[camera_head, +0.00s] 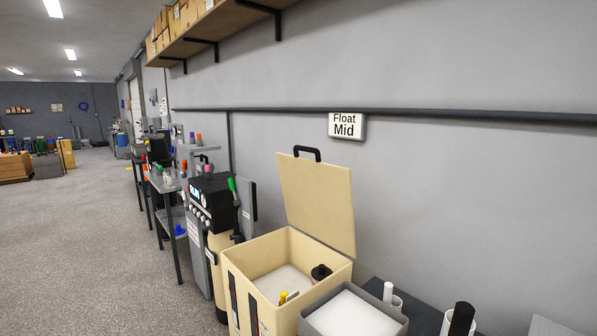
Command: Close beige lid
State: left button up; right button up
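The beige lid (318,203) stands open and nearly upright at the back of the beige box (240,262), leaning back slightly near the wall. A black handle (307,152) sits on the lid's top edge. The box is open, with a pale inside, a black round-topped object (321,272) at its right inner side and small yellow and orange items (287,297) near its front. Neither of my grippers shows in the head view.
A grey open bin (352,314) with white contents stands against the box's front right. White and black cylinders (460,318) are at the lower right. A black machine with a green-handled lever (233,190) stands left of the box. Open floor (80,225) lies further left.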

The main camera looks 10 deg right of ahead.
aim_at(318, 195)
jog(key=i+j+z, duration=0.25)
jog(key=z, duration=0.2)
jog(key=i+j+z, duration=0.15)
jog(key=j+z, duration=0.25)
jog(key=i+j+z, duration=0.15)
jog(key=j+z, duration=0.15)
jog(key=z, duration=0.15)
